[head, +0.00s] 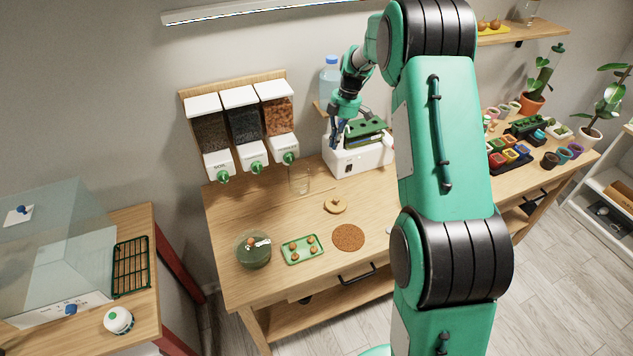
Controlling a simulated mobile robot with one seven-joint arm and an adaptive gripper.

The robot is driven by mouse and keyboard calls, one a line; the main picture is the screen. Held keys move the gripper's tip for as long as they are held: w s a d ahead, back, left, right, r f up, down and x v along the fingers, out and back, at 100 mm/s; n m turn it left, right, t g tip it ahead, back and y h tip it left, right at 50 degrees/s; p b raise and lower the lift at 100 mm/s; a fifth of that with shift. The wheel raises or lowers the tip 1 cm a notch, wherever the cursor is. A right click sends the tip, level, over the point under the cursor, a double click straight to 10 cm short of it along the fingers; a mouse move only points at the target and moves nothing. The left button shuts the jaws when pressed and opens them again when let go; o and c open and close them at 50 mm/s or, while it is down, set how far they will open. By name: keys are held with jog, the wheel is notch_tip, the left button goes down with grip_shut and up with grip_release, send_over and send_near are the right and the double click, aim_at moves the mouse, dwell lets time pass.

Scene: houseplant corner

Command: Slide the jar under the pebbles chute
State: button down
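A clear glass jar (299,181) stands upright on the wooden bench, in front of and slightly right of the right-hand dispenser chute (289,157). Three wall dispensers with white lids and green knobs hang side by side. The left bin (210,132) holds dark brown material, the middle bin (245,124) black material and the right bin (279,115) orange-brown chunks. Their labels are too small to read surely, so I cannot tell which is pebbles. My gripper (338,137) is above and right of the jar, beside the white machine, apart from the jar. Its finger opening is unclear.
The white machine (348,160) with a green top stands right of the jar. A green bowl (253,255), a green tray (302,250), a cork mat (348,238) and a wooden ring (335,204) lie nearer the front. Bare bench lies left of the jar.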

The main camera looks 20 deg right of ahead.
aim_at(306, 181)
jog(key=d+r, duration=0.1)
jog(key=s+d+r+y, duration=0.1)
jog(key=shift+d+r+b, duration=0.3)
jog(key=shift+d+b, duration=0.05)
jog(key=shift+d, duration=0.05)
jog(key=x, duration=0.6)
jog(key=b+x, duration=0.1)
jog(key=x, duration=0.6)
jog(key=b+x, duration=0.1)
jog(key=x, duration=0.6)
jog(key=shift+w+a, duration=0.1)
jog(key=shift+w, duration=0.3)
jog(key=a, duration=0.3)
jog(key=shift+w+b, duration=0.2)
jog(key=shift+b, duration=0.1)
jog(key=shift+w+a, duration=0.1)
jog(key=shift+a, duration=0.4)
jog(key=shift+w+a+b, duration=0.15)
jog(key=shift+a+b, duration=0.25)
jog(key=shift+a, duration=0.65)
jog(key=shift+w+a+b, duration=0.15)
jog(key=shift+a+b, duration=0.2)
jog(key=shift+a, duration=0.75)
